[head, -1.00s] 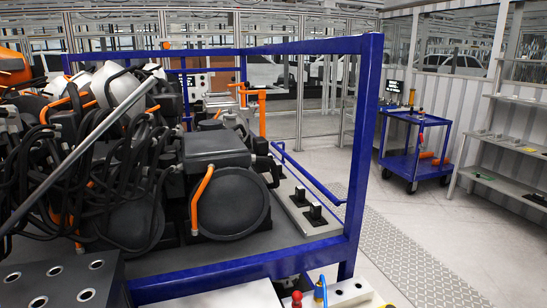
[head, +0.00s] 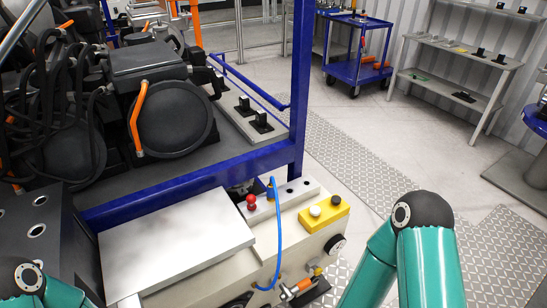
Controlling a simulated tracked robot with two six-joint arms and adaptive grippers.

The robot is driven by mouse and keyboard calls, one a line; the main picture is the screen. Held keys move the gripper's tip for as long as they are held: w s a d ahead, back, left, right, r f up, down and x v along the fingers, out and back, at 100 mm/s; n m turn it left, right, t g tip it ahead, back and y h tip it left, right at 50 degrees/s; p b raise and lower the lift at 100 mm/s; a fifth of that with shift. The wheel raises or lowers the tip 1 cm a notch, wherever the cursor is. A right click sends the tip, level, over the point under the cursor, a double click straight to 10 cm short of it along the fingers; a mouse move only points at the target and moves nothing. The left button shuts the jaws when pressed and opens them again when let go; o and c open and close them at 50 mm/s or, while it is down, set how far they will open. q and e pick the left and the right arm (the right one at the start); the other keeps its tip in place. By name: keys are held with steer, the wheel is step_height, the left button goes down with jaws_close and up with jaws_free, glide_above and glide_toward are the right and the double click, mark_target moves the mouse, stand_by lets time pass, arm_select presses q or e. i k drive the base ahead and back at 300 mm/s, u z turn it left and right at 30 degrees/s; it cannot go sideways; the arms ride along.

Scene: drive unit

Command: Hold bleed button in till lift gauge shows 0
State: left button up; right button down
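A pale lift unit (head: 265,240) stands in front of the blue frame. On it is a yellow box (head: 326,214) with one white button (head: 315,211) and one black button (head: 336,200). A red knob (head: 251,202) stands to the left of the box. I cannot tell which control is the bleed button. A small round dial (head: 336,243), possibly the lift gauge, sits on the unit's side; its reading is too small to tell. Teal links of my arms show at the lower left and lower right. Both grippers are out of view.
A blue frame (head: 190,178) holds the drive unit with a round black housing (head: 172,118). A blue hose (head: 279,240) loops over the lift unit. A blue cart (head: 357,68) and grey shelves (head: 455,55) stand behind. The floor to the right of the frame is clear.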

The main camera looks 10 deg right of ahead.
mark_target(318, 271)
steer(key=k, duration=0.5)
steer(key=u, duration=1.7)
steer(key=i, duration=0.1)
steer(key=z, duration=3.2)
steer(key=i, duration=0.85)
steer(key=u, duration=0.9)
